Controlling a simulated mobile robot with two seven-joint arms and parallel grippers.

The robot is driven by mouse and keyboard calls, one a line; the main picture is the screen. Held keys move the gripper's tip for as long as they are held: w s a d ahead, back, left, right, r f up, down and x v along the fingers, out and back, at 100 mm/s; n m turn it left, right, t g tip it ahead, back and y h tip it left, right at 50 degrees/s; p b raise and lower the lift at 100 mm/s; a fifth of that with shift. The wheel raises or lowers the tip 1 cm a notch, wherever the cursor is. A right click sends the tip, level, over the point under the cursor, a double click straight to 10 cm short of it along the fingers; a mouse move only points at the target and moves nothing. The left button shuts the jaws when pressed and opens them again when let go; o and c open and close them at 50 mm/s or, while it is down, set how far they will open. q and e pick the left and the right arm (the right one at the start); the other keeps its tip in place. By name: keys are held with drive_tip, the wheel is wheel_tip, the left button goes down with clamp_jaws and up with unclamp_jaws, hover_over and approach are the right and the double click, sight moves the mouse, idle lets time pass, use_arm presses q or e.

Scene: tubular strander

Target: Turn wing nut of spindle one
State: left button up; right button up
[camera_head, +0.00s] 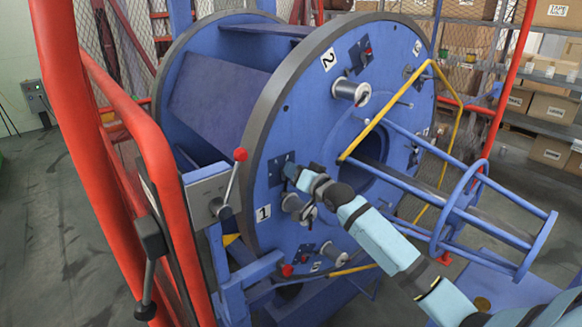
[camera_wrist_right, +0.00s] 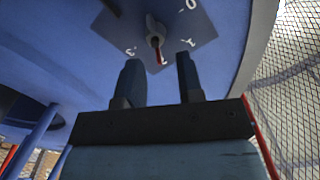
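The big blue disc (camera_head: 318,120) carries a white label 1 (camera_head: 264,212) at its lower left. Near that label is a dark plate (camera_head: 276,168), partly hidden by my right gripper (camera_head: 288,171). In the right wrist view the plate bears white numerals and a small metal nut or knob (camera_wrist_right: 155,40) with a red pointer; its wing shape is not clear. My right gripper (camera_wrist_right: 158,60) is open, its fingers apart on either side of and short of the nut, apparently not touching it. My left gripper is not in view.
A metal spindle fitting (camera_head: 292,202) sits just below my right gripper. A red-knobbed lever (camera_head: 239,155) and red frame posts (camera_head: 150,140) stand to the left. A blue tubular cage (camera_head: 470,215) juts out at right. Wire mesh (camera_wrist_right: 295,100) runs along the right wrist view.

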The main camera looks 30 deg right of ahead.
drive_tip(key=shift+w, duration=1.05)
clamp_jaws()
